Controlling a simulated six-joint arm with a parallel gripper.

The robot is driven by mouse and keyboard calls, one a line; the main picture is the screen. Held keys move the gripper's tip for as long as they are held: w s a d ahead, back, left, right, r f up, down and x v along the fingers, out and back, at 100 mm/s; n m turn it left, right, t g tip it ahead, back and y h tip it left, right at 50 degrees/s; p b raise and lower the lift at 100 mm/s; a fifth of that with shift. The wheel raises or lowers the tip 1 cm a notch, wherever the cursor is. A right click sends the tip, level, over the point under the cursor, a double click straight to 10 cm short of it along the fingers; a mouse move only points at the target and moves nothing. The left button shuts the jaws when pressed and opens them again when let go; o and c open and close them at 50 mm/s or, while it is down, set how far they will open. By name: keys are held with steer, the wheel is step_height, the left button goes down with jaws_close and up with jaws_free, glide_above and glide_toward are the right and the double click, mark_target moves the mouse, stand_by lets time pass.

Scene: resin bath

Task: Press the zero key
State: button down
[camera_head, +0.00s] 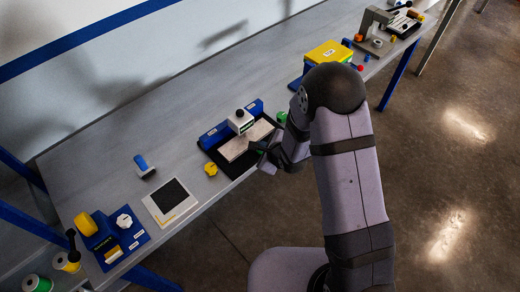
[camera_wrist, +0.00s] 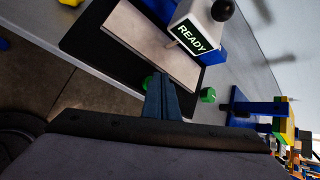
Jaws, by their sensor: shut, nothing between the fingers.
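A white gauge head (camera_head: 240,122) with a black knob on top stands at a pale plate (camera_head: 236,149) on a black mat. In the wrist view the gauge head (camera_wrist: 200,28) shows a lit "READY" display and a thin probe over the plate (camera_wrist: 150,45). No key marked zero is readable. A small green piece (camera_wrist: 149,80) is partly hidden behind my fingertips; I cannot tell whether they touch it. My gripper (camera_wrist: 164,84) is shut and empty, near the plate's front edge. In the head view my gripper (camera_head: 260,149) is beside the mat's right side.
Another green piece (camera_wrist: 208,95) lies right of my fingers. Blue blocks (camera_head: 216,134) stand behind the plate. A yellow piece (camera_head: 211,169), a white-framed dark panel (camera_head: 170,201) and a blue-handled tool (camera_head: 143,165) lie left. A yellow-topped blue box (camera_head: 327,54) stands beyond my arm.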

steer(key=shift+f+b, duration=0.4)
steer(key=shift+f, duration=0.1)
stand_by(0.6)
stand_by(0.3)
steer(key=shift+r+p, duration=0.9)
steer(key=shift+r, duration=0.05)
step_height(320, 180, up, 5)
steer(key=p, duration=0.4)
stand_by(0.8)
